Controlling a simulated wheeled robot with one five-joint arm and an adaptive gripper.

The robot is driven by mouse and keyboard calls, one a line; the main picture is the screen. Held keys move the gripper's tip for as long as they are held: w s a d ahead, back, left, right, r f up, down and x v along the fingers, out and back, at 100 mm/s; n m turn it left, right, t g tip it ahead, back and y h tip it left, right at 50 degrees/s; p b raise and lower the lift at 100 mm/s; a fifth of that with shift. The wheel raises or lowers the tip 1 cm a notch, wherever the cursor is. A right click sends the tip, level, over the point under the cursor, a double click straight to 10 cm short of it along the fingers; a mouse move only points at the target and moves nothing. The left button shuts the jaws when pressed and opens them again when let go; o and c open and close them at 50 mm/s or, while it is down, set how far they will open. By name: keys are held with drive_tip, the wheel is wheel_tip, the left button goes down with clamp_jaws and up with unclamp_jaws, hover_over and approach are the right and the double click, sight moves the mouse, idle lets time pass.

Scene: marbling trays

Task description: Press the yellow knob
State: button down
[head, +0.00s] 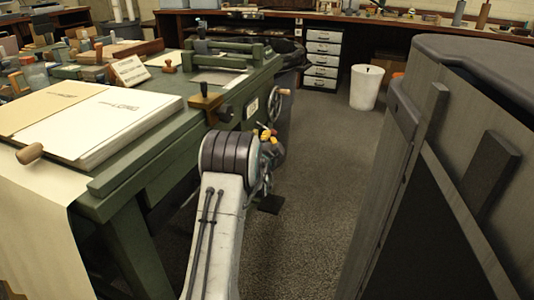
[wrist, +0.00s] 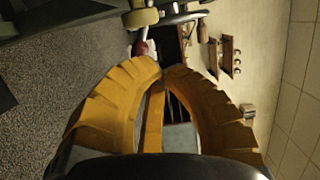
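A pale yellow, rounded knob (wrist: 140,18) shows at the top of the wrist view, beside a metal shaft. It lies beyond my fingertips, with a gap in the picture. I cannot pick it out for sure in the head view. My gripper (wrist: 162,70) has two yellow ribbed fingers, curved inward with their tips together or nearly so, and nothing is seen between the tips. In the head view my gripper (head: 267,134) is small, partly behind my arm, at the right side of the green press bench (head: 150,150).
A red knob (wrist: 140,48) sits just below the yellow one in the wrist view. A dark cabinet (head: 450,150) stands close on the right. A white bin (head: 366,87) and drawers (head: 322,60) stand at the back. The carpet aisle between is clear.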

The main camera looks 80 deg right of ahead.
drive_tip(key=a+p, duration=0.1)
drive_tip(key=a, duration=0.7)
drive_tip(key=shift+a+p, duration=0.35)
drive_tip(key=shift+p, duration=0.05)
drive_tip(key=shift+r, duration=0.1)
drive_tip(key=shift+r, duration=0.1)
idle(0.4)
